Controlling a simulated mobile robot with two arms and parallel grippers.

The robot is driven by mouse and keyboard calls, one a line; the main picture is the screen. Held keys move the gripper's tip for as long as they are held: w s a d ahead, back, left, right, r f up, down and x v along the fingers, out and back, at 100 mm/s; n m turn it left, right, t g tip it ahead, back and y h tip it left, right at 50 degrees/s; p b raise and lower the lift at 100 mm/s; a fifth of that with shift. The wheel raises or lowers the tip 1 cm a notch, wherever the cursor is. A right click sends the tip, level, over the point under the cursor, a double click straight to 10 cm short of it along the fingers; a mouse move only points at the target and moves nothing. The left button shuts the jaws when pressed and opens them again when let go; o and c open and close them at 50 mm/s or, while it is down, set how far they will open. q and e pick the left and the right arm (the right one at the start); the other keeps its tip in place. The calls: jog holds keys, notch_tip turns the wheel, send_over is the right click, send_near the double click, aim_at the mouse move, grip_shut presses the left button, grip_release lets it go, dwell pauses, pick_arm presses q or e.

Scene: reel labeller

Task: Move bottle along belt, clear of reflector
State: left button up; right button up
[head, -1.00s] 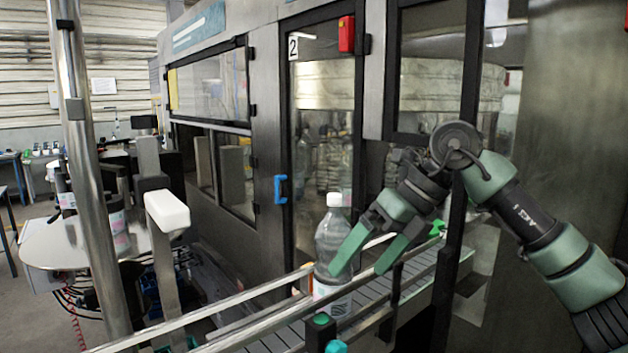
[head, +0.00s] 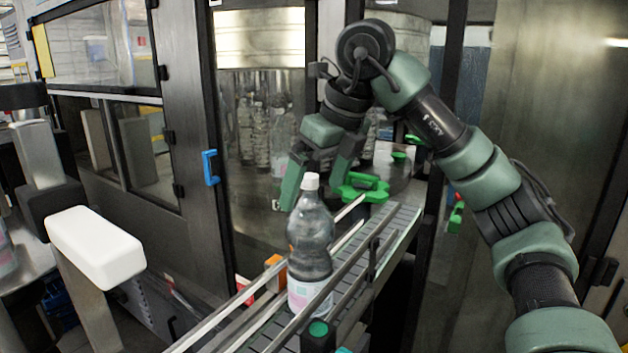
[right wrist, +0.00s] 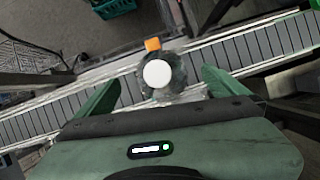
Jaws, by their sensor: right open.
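A clear bottle (head: 311,240) with a white cap and pale label stands upright on the grey slatted belt (head: 396,232), between the guide rails. A small orange block (head: 275,272), perhaps the reflector, sits at the rail just left of it; the right wrist view shows this block (right wrist: 152,44) close beside the bottle. My right gripper (head: 312,198) is open, its fingers around the height of the bottle's upper part and partly behind it. In the right wrist view the bottle's cap (right wrist: 157,74) lies between the spread fingers. My left gripper is out of view.
A black post with a green top (head: 318,332) stands at the near rail. Green star-shaped parts (head: 364,188) are at the belt's far end. A machine door with a blue handle (head: 210,167) stands behind. The belt right of the bottle is clear.

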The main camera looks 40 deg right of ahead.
aim_at(305, 202)
jog(key=b+x, duration=0.2)
jog(key=x, duration=0.3)
jog(key=shift+b, duration=0.3)
jog(key=shift+w+f, duration=0.2)
jog(key=shift+f, duration=0.15)
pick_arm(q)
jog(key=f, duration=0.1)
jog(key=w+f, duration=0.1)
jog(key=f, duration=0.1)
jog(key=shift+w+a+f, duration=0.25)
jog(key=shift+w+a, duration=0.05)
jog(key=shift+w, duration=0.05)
pick_arm(e)
jog(key=shift+r, duration=0.1)
jog(key=shift+c, duration=0.7)
jog(key=c, duration=1.9)
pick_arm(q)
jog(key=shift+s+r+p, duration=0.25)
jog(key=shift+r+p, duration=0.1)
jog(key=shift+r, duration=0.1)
pick_arm(e)
jog(key=shift+w+r, duration=0.15)
jog(key=shift+r, duration=0.35)
jog(key=shift+a, duration=0.1)
